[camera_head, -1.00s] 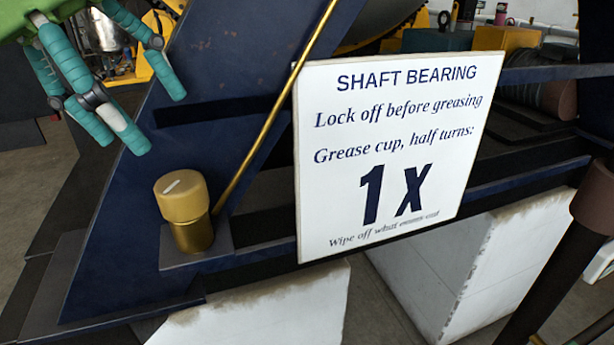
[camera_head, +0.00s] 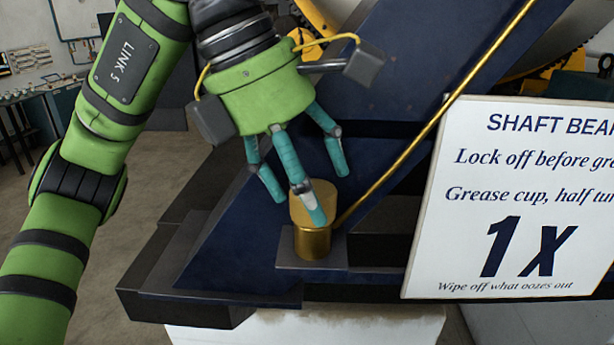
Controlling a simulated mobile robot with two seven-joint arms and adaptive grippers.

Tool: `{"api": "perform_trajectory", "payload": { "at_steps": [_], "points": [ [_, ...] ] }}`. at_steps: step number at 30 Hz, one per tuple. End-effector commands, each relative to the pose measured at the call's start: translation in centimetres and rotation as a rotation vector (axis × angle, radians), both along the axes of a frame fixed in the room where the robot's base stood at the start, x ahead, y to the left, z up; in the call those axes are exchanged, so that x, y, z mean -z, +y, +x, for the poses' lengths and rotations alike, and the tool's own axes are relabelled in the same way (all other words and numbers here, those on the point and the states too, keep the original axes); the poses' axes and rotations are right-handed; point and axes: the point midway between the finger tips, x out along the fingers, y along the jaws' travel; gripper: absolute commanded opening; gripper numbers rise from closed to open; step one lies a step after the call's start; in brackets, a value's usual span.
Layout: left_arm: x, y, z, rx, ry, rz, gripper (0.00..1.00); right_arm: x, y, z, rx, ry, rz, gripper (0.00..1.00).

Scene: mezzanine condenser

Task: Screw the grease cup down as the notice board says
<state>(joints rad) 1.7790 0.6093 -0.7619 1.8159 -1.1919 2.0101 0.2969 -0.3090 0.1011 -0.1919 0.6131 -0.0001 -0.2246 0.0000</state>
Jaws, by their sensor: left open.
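The grease cup has a tan cap (camera_head: 329,203) on a brass body (camera_head: 312,244) and stands upright on a small grey plate (camera_head: 289,256). My left gripper (camera_head: 306,192) comes down over it from above, its teal fingers open. One finger crosses in front of the cap, one hangs to its left, and one is up at its right. I cannot tell whether any finger touches the cap. The cap's white mark is hidden. My right gripper is out of view.
A brass pipe (camera_head: 434,118) slopes up to the right from beside the cup, near the gripper. A dark blue frame (camera_head: 225,240) stands behind the cup. A white block (camera_head: 300,328) is below. Open floor (camera_head: 118,255) shows at left.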

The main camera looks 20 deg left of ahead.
Motion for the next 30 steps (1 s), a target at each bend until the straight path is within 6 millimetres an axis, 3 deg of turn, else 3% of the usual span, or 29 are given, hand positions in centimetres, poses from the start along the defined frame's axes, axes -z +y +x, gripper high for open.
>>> {"api": "perform_trajectory", "payload": {
  "at_steps": [2,6,14,24,30],
  "points": [
    [0.0,0.0,0.0,0.0,0.0,0.0,0.71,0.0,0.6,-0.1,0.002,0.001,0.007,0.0],
    [0.0,0.0,0.0,0.001,0.001,0.001,0.19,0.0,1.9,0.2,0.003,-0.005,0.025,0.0],
    [-0.1,-0.1,0.0,0.035,0.003,-0.001,0.17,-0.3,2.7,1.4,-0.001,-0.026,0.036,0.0],
    [-0.2,-0.1,0.2,0.348,0.005,-0.002,0.17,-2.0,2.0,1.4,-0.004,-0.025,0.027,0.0],
    [0.0,-0.1,0.2,0.397,0.001,-0.003,0.17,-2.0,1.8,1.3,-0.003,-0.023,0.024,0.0]
  ]
}}
